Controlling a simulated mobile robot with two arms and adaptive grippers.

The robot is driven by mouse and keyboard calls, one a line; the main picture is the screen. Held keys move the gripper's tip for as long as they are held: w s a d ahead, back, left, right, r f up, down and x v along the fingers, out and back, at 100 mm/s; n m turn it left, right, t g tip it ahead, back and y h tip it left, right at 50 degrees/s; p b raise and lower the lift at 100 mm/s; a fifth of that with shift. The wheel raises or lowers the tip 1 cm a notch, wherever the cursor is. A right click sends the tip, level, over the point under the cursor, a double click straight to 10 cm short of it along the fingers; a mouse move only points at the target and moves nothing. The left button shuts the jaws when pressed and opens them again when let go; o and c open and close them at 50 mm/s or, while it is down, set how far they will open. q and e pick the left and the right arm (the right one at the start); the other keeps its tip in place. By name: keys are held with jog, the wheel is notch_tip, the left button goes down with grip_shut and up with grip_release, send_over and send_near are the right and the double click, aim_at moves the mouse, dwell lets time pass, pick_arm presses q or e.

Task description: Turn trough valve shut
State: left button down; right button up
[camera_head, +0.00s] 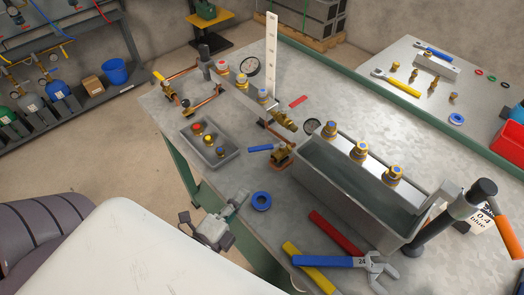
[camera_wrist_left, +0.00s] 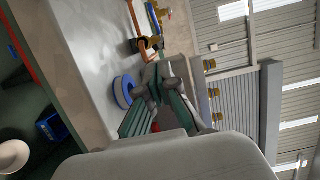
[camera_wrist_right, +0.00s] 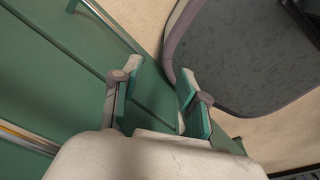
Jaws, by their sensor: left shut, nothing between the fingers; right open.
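The trough (camera_head: 335,178) is a long grey metal box on the workbench, with several brass fittings along its far rim. A brass valve (camera_head: 282,154) with a blue lever (camera_head: 261,149) sits beside the trough's left end. The lever points left in the head view. The brass valve also shows in the left wrist view (camera_wrist_left: 150,44). My left gripper (camera_head: 240,198) is shut and empty, near the bench's front edge, apart from the valve and in front of it. My right gripper (camera_wrist_right: 152,88) is open and empty in the right wrist view; I do not make it out in the head view.
A blue tape roll (camera_head: 261,200) lies close to my left gripper. Red (camera_head: 336,233) and yellow-handled tools and a blue-handled wrench (camera_head: 330,261) lie in front of the trough. A grey tray (camera_head: 209,148) of fittings stands left of the valve. A tall white gauge strip (camera_head: 271,50) stands behind.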

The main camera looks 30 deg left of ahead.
pick_arm(q)
jog(key=p, duration=0.2)
send_near(267, 149)
jog(key=shift+w+d+r, duration=0.15)
jog(key=shift+d+r, duration=0.05)
jog(key=shift+d, duration=0.95)
jog(key=w, duration=0.1)
jog(key=w+a+p, duration=0.1)
jog(key=w, duration=0.1)
jog(key=w+a, duration=0.1)
jog(key=shift+w+f+p, duration=0.15)
jog(key=shift+w+p, duration=0.15)
jog(key=shift+p, duration=0.1)
jog(key=shift+w+a+f, duration=0.1)
jog(key=shift+w+a, duration=0.2)
pick_arm(e)
jog(key=r, duration=0.1)
jog(key=s+r, duration=0.1)
jog(key=r, duration=0.2)
jog(key=shift+s+d+r, duration=0.15)
jog(key=shift+s, duration=0.1)
jog(key=shift+s, duration=0.25)
